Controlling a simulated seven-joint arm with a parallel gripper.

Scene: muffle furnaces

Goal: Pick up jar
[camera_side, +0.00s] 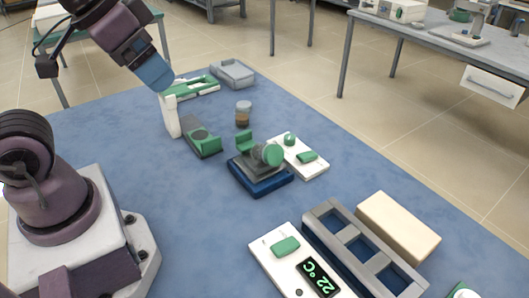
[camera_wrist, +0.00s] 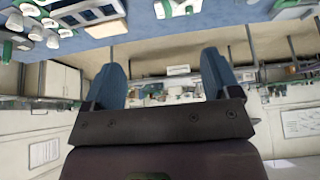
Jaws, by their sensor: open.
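The jar (camera_side: 243,113) is a small clear container with brown contents and a greyish top. It stands upright on the blue table, past the middle, in the side view. My gripper (camera_side: 164,84) is up at the left of the jar, well apart from it, with its blue fingers pointing down and right. In the wrist view, my gripper (camera_wrist: 162,62) shows two blue fingers spread wide with nothing between them. That view looks across the room, with the table along the top; I cannot pick out the jar there.
A white upright block (camera_side: 171,116) and a grey-green holder (camera_side: 202,138) stand left of the jar. A grey tray (camera_side: 233,74) lies behind it. A blue-based device (camera_side: 260,177) and a white plate (camera_side: 313,166) are in front. Bare blue cloth (camera_side: 150,190) lies at left.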

